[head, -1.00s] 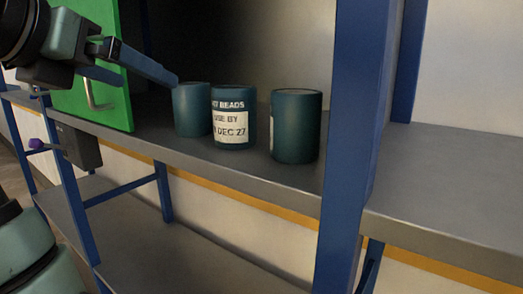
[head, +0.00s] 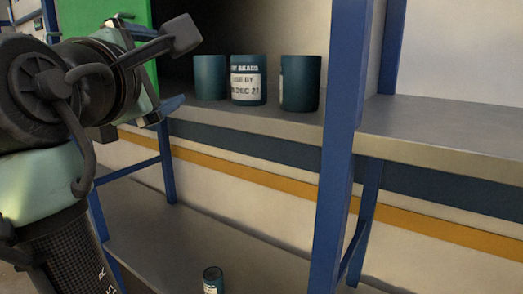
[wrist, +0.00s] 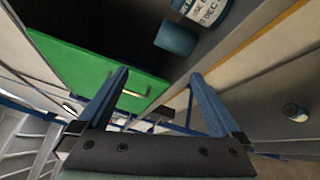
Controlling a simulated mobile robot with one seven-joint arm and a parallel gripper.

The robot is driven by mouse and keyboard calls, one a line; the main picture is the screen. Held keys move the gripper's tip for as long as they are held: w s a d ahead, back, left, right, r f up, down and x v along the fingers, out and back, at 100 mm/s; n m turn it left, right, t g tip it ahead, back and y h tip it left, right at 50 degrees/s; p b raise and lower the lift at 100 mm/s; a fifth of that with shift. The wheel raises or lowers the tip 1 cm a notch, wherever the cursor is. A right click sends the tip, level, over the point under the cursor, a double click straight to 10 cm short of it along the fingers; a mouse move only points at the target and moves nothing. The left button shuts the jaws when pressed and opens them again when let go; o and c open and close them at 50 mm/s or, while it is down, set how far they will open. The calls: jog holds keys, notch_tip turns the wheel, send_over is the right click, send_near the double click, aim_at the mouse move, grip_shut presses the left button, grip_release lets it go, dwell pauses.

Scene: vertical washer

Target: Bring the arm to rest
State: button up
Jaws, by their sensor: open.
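My arm reaches in from the left of the head view, in front of the shelving. In the wrist view my gripper (wrist: 158,78) is open, with two blue fingers spread apart and nothing between them. In the head view its fingers are largely hidden behind my wrist; a blue fingertip shows near the upper shelf's front edge. The gripper is apart from the dark teal canisters on that shelf: a left one (head: 210,77), a middle one with a white label (head: 248,88) and a right one (head: 300,84).
A green door (wrist: 90,66) with a metal handle stands open beside the gripper. A blue post (head: 342,130) rises right of the canisters. The upper shelf (head: 430,130) is bare to the right. Another small canister (head: 212,281) is on the lower shelf.

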jog(key=s+d+f+m+t+b, duration=0.1)
jog(key=s+d+m+t+b, duration=0.2)
jog(key=s+d+m, duration=0.3)
jog(key=s+d+f+m+t+b, duration=0.1)
jog(key=s+d+m+t+b, duration=0.1)
jog(key=s+d+m+t, duration=0.4)
jog(key=s+d+m, duration=0.1)
jog(key=s+m, duration=0.3)
jog(key=m, duration=0.5)
jog(key=shift+s+d+m+b, duration=0.25)
jog(key=shift+s+m+b, duration=0.05)
jog(key=shift+s+b, duration=0.1)
jog(key=shift+w+f, duration=0.1)
